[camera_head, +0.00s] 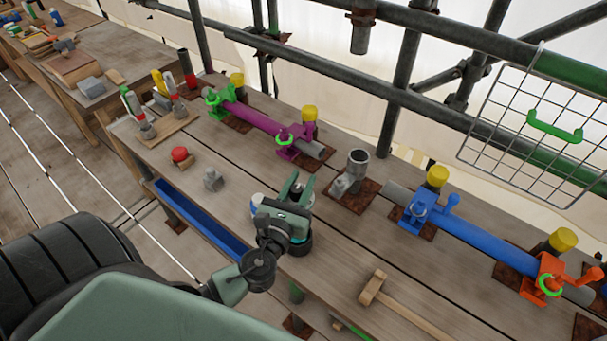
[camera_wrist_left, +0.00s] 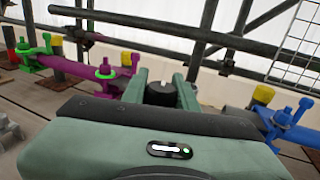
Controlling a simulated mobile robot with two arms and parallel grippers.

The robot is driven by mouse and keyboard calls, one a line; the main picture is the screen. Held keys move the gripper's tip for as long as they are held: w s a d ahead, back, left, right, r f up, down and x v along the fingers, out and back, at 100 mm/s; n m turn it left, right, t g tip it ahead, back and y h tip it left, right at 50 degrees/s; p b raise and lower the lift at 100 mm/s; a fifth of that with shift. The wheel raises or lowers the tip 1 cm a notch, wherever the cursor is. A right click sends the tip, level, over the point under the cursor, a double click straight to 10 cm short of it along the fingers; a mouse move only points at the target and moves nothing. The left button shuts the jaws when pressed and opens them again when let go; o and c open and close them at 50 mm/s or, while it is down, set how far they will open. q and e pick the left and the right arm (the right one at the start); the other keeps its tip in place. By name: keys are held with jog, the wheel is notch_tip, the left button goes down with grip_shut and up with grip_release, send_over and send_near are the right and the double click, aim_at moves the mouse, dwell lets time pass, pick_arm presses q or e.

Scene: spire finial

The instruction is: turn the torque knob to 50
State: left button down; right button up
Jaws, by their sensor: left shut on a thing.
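The torque knob is a dark round knob (camera_wrist_left: 161,93) with a small white mark on its top, seen between the fingers in the left wrist view. My left gripper (camera_wrist_left: 160,92) is shut on it, one green finger on each side. In the head view my left gripper (camera_head: 298,190) is over the middle of the bench, and its fingers and body hide most of the knob. I cannot read any scale or number on it. My right gripper is not in view.
The wooden bench (camera_head: 335,240) carries a purple tube (camera_head: 255,118) with clamps, a blue tube (camera_head: 480,243) with clamps, a grey upright socket (camera_head: 358,162) and a wooden mallet (camera_head: 373,288). A red button (camera_head: 180,155) is at left. Scaffold poles and a wire basket (camera_head: 540,125) stand behind.

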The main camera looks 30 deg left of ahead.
aim_at(295, 199)
pick_arm(q)
jog(key=shift+a+n+g+y, duration=0.25)
jog(key=shift+n+g+y, duration=0.25)
jog(key=shift+n+y, duration=0.75)
jog(key=shift+y+p, duration=0.3)
jog(key=shift+y, duration=0.15)
jog(key=c, duration=1.1)
grip_release()
jog(key=shift+a, duration=0.1)
jog(key=b+v, duration=0.3)
jog(key=v, duration=0.4)
jog(key=shift+f, duration=0.15)
jog(key=shift+s+d+r, duration=0.2)
jog(key=shift+s+d, duration=0.05)
jog(key=shift+s, duration=0.15)
jog(key=shift+f, duration=0.1)
